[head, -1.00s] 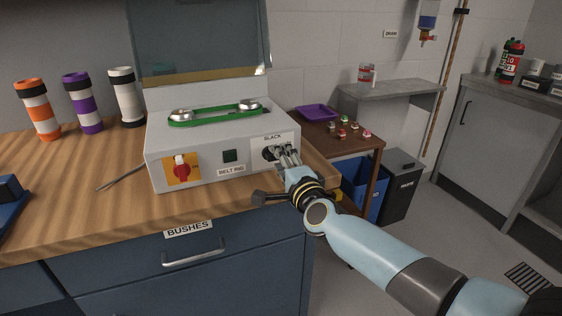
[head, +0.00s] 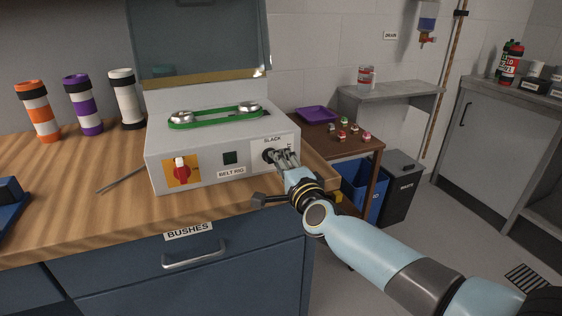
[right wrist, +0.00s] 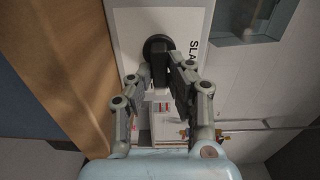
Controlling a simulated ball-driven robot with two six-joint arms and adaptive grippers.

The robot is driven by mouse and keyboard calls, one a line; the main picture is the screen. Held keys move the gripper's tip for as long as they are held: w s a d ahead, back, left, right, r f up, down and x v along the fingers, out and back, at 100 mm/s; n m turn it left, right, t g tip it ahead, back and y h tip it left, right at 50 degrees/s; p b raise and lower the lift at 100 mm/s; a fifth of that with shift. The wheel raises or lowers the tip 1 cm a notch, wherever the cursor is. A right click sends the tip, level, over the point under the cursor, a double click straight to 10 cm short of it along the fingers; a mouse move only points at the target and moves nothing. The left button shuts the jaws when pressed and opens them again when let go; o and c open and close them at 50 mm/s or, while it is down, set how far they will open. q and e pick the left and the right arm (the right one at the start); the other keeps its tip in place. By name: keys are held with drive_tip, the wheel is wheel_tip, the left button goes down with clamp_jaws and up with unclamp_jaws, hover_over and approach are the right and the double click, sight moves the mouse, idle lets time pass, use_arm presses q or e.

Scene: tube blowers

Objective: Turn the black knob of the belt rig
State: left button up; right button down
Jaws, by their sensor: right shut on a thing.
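The belt rig (head: 205,150) is a pale grey box on the wooden bench, with a green belt (head: 215,115) around two metal pulleys on top. Its black knob (head: 268,154) is on the front panel at the right, under the SLACK label, and is partly hidden by my fingers. In the right wrist view the knob (right wrist: 157,44) shows as a round black disc with a dark grip bar. My right gripper (head: 279,157) reaches it from the front right, and its fingers (right wrist: 161,72) are shut on the knob from both sides. My left gripper is not in view.
A red switch (head: 181,170) on a yellow plate and a dark square button (head: 230,157) are on the same panel. Orange, purple and white banded tubes (head: 84,104) stand at the back left. A side table (head: 350,148) with a purple tray (head: 318,113) stands to the right.

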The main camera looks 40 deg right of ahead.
drive_tip(key=n+p, duration=0.1)
drive_tip(key=n, duration=0.1)
drive_tip(key=r+n+p, duration=0.1)
drive_tip(key=n+p, duration=0.1)
drive_tip(key=n, duration=0.1)
drive_tip(key=shift+a, duration=0.1)
drive_tip(key=n+p, duration=0.1)
drive_tip(key=n, duration=0.1)
drive_tip(key=n+p, duration=0.2)
drive_tip(key=shift+a+r+n, duration=0.1)
drive_tip(key=shift+a+n, duration=0.1)
drive_tip(key=shift+n, duration=0.2)
drive_tip(key=n+p, duration=0.2)
drive_tip(key=n, duration=0.1)
drive_tip(key=shift+a+r+n, duration=0.1)
drive_tip(key=shift+a+n, duration=0.1)
drive_tip(key=shift+n, duration=0.1)
drive_tip(key=n, duration=0.2)
drive_tip(key=n+p, duration=0.1)
drive_tip(key=n, duration=0.1)
drive_tip(key=shift+w+a, duration=0.1)
drive_tip(key=shift+a, duration=0.1)
drive_tip(key=shift+n+p, duration=0.3)
drive_tip(key=c, duration=1.3)
unclamp_jaws()
drive_tip(key=v, duration=1.2)
drive_tip(key=shift+a, duration=0.1)
